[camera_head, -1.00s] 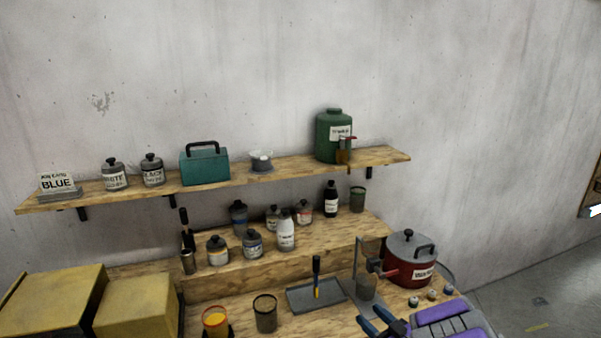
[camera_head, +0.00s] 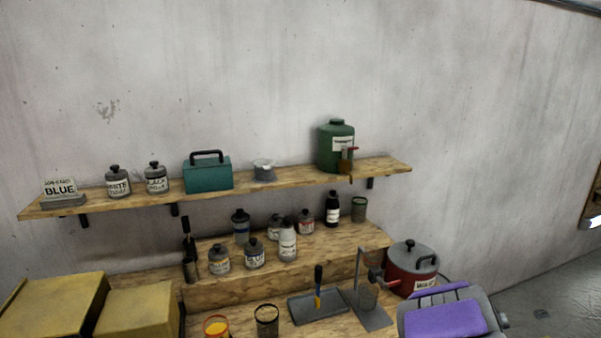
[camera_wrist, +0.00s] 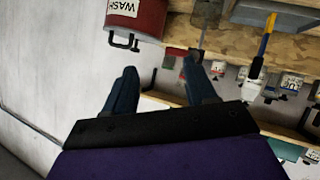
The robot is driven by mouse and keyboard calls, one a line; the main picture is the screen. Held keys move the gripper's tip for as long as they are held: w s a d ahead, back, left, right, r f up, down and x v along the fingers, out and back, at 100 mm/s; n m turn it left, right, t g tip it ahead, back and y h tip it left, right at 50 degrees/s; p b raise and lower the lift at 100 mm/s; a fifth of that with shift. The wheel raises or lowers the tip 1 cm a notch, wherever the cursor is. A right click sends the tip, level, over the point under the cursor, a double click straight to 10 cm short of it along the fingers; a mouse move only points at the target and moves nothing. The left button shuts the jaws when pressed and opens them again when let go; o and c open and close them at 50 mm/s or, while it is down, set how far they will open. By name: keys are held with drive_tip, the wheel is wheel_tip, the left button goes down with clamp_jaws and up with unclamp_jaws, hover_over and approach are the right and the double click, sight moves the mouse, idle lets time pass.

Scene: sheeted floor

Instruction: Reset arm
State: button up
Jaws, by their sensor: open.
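My gripper (camera_wrist: 160,88) shows in the wrist view with its two dark blue fingers spread apart and nothing between them. In the head view my purple and grey arm (camera_head: 445,318) is at the lower right, in front of the bench, and the fingertips are not visible there. The red pot (camera_head: 410,268) with a grey lid stands just behind my arm. It also shows in the wrist view (camera_wrist: 140,18), upside down at the top.
The wooden bench (camera_head: 270,290) holds a grey tray with a brush (camera_head: 318,305), a metal stand (camera_head: 372,312), cups (camera_head: 267,320) and several bottles. A wall shelf (camera_head: 300,175) holds a green dispenser (camera_head: 336,145) and a teal box (camera_head: 207,174). Yellow boxes (camera_head: 135,312) stand left.

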drive_tip(key=s+r+m+g+h, duration=0.4)
drive_tip(key=s+r+g, duration=0.1)
drive_tip(key=s, duration=0.8)
drive_tip(key=s+a+g+y, duration=0.1)
drive_tip(key=s+a+g, duration=0.2)
drive_tip(key=s+a, duration=0.3)
drive_tip(key=s+a+r+g+y, duration=0.1)
drive_tip(key=s+a, duration=0.5)
drive_tip(key=s, duration=0.8)
drive_tip(key=s+a+r+g+y, duration=0.1)
drive_tip(key=s+a+g+y, duration=0.2)
drive_tip(key=s, duration=0.7)
drive_tip(key=a+g, duration=0.2)
drive_tip(key=shift+s+a, duration=0.4)
